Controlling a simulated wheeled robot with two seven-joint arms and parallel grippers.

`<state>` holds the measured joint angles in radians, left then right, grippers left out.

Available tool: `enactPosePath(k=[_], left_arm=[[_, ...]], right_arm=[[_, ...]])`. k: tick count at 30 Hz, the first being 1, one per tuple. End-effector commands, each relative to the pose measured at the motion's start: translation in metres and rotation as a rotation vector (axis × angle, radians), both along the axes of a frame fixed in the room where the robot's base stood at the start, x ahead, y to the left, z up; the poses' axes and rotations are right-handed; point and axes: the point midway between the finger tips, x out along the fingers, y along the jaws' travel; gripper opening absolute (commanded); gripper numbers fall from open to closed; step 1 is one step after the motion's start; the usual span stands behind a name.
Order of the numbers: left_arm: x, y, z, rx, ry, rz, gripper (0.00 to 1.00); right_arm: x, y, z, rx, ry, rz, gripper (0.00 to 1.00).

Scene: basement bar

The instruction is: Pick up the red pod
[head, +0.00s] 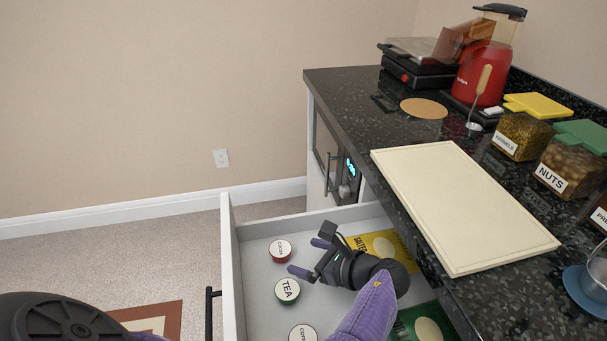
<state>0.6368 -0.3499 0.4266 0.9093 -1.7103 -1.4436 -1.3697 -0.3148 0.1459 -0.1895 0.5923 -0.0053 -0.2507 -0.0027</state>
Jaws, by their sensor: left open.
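The red pod (280,252) is a small round pod with a white labelled lid. It lies on the floor of the open drawer (228,262), toward its far left part. My left gripper (308,257) is inside the drawer area, just right of the red pod. Its two purple fingertips are apart, pointing left toward the pod, with nothing seen between them. Whether the fingers are level with the pod or above it is hard to tell. My right gripper is not in view.
A green TEA pod (287,291) lies just nearer than the red one, and another pod (303,333) nearer still. A yellow packet (384,245) and a green packet (427,325) lie on the right. The dark counter (355,103) with a cream board (460,205) overhangs the drawer's right side.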

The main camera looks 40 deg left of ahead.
Motion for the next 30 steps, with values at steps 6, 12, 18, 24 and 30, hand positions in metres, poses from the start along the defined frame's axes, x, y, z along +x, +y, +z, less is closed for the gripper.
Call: enactPosePath(k=[6,12,18,24,30], left_arm=[[-0.008,0.039,-0.018,0.002,0.0,0.003,1.0],[-0.009,0.061,-0.026,0.0,-0.001,0.0,1.0],[-0.008,0.062,-0.025,0.0,-0.001,-0.001,0.96],[-0.008,0.061,-0.025,0.0,-0.002,-0.001,0.53],[-0.008,0.061,-0.025,0.0,-0.002,-0.001,0.15]], right_arm=[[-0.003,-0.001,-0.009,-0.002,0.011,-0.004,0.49],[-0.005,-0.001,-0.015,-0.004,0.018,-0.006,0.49],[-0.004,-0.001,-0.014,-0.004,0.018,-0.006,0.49],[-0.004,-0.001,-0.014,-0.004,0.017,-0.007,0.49],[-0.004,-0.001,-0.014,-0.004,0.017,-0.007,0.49]])
